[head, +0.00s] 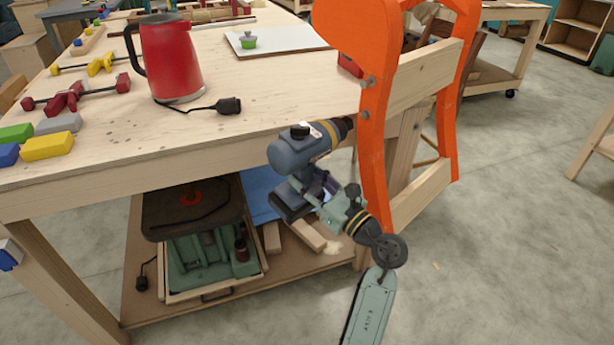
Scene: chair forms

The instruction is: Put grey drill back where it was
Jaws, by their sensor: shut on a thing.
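The grey drill (292,153) is in the head view, in front of the workbench's front edge and left of the orange frame. It has a yellow band and a dark chuck pointing right, with its battery base low at the left. My gripper (322,190) is shut on the drill around its handle. The fingers are partly hidden by the drill and my wrist. The drill appears held in the air, in front of the bench's open underside.
The workbench (290,112) carries a red kettle (172,60) with a black plug, clamps and coloured blocks at left, and a white board (282,48). An orange chair-like frame (374,120) stands close right of the drill. A lower shelf (315,262) holds a machine.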

